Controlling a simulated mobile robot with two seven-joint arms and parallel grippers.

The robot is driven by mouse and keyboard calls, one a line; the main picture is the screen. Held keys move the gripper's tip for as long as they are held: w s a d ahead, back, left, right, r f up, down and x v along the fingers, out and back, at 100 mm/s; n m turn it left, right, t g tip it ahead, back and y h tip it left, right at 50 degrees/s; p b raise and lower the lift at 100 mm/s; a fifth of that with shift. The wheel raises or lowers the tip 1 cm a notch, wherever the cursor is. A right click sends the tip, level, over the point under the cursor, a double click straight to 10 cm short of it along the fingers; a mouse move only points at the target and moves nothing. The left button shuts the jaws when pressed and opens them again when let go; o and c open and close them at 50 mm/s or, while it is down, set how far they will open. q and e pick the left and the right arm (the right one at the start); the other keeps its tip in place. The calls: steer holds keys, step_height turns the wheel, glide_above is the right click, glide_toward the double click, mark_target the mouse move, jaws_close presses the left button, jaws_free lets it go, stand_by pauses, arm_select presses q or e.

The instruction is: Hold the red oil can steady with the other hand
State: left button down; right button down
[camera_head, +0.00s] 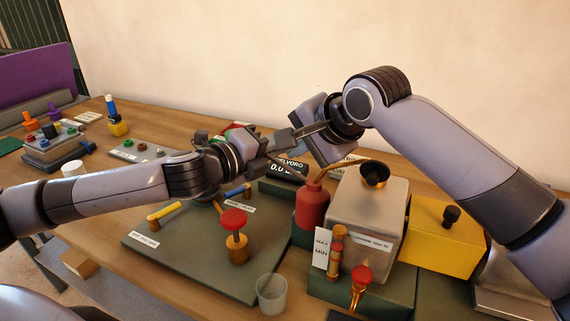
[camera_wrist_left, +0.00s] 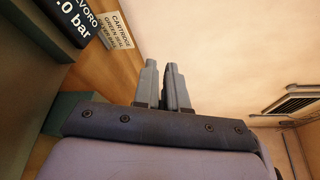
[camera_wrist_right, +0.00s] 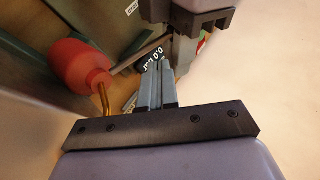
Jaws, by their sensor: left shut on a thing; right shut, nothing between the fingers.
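The red oil can (camera_head: 312,207) stands upright left of the silver box, its brass spout (camera_head: 342,165) curving right. It also shows in the right wrist view (camera_wrist_right: 72,62). My left gripper (camera_head: 262,150) is up and left of the can, seemingly shut on a thin dark rod (camera_head: 290,168) that runs down toward the can's top; the exact contact is unclear. In the left wrist view its fingers (camera_wrist_left: 163,75) are nearly together. My right gripper (camera_head: 282,137) is shut and empty above the can, close to my left gripper. Its fingers (camera_wrist_right: 158,78) are apart from the can.
The silver box (camera_head: 368,212) with a black-and-brass cap and the yellow box (camera_head: 446,238) stand right of the can. A clear cup (camera_head: 271,294) stands in front. A dark panel (camera_head: 185,262) with a red knob (camera_head: 234,219) lies left. A pressure display (camera_head: 287,168) stands behind.

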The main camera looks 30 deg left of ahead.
steer(key=shift+f, duration=0.1)
stand_by(0.3)
steer(key=shift+s+a+f, duration=0.1)
steer(key=shift+a+f, duration=0.05)
steer(key=shift+f, duration=0.1)
steer(key=shift+s+a+f, duration=0.2)
steer(key=shift+f, duration=0.35)
steer(key=shift+s+a+f, duration=0.15)
steer(key=shift+s+f, duration=0.1)
steer(key=shift+f, duration=0.3)
steer(key=shift+s+a+f, duration=0.2)
steer(key=shift+f, duration=0.35)
stand_by(1.7)
steer(key=shift+r, duration=0.1)
steer(key=shift+w+d+r, duration=0.5)
steer(key=shift+d+r, duration=0.1)
steer(key=shift+w+d+r, duration=0.1)
steer(key=shift+w+d, duration=0.1)
steer(key=shift+d, duration=0.05)
steer(key=shift+w+d+r, duration=0.15)
steer(key=shift+d+r, duration=0.1)
steer(key=shift+r, duration=0.6)
steer(key=shift+w+d+r, duration=0.15)
steer(key=shift+d+r, duration=0.15)
steer(key=shift+r, duration=0.6)
steer(key=shift+w+d+r, duration=0.15)
steer(key=shift+d+r, duration=0.1)
steer(key=shift+r, duration=0.6)
